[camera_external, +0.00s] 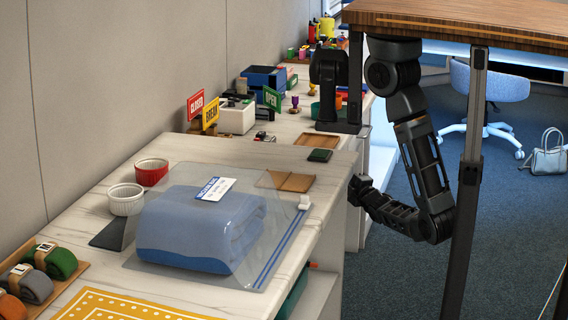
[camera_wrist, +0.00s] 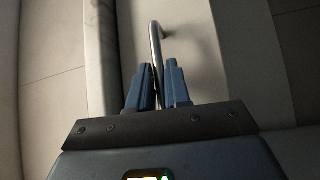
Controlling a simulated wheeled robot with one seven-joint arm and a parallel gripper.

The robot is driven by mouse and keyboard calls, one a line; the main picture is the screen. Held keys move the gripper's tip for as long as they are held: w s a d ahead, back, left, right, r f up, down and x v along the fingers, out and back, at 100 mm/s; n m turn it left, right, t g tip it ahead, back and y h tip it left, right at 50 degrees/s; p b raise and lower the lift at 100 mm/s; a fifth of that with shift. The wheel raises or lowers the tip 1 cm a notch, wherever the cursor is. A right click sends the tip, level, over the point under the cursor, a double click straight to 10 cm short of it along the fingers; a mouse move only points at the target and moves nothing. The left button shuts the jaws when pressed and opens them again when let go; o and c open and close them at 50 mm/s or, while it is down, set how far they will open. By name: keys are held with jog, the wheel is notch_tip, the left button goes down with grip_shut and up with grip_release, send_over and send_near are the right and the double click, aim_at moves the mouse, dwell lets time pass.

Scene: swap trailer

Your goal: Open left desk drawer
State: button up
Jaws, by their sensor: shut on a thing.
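In the wrist view, a slim metal bar handle (camera_wrist: 155,38) stands out from a pale drawer front (camera_wrist: 203,75). The two blue fingers of my gripper (camera_wrist: 159,78) are closed around the handle's lower part, one on each side. In the external view my arm bends down beside the right side of the white desk (camera_external: 318,238), and my gripper (camera_external: 357,187) is at the desk's side, partly hidden by the desk edge. The drawer's front and handle are hidden there, so I cannot tell how far out the drawer is.
A clear bag with a folded blue cloth (camera_external: 190,228) lies on the desk. A red bowl (camera_external: 151,172) and a white bowl (camera_external: 125,199) stand behind it. A wooden tabletop (camera_external: 460,22) with a dark leg hangs over my arm. The carpet on the right is mostly clear.

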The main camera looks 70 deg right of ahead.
grip_shut()
jog(key=s, duration=1.9)
jog(key=shift+s+b, duration=0.2)
jog(key=shift+b, duration=0.25)
jog(key=o, duration=0.6)
grip_release()
jog(key=shift+o, duration=0.2)
jog(key=shift+a, duration=0.1)
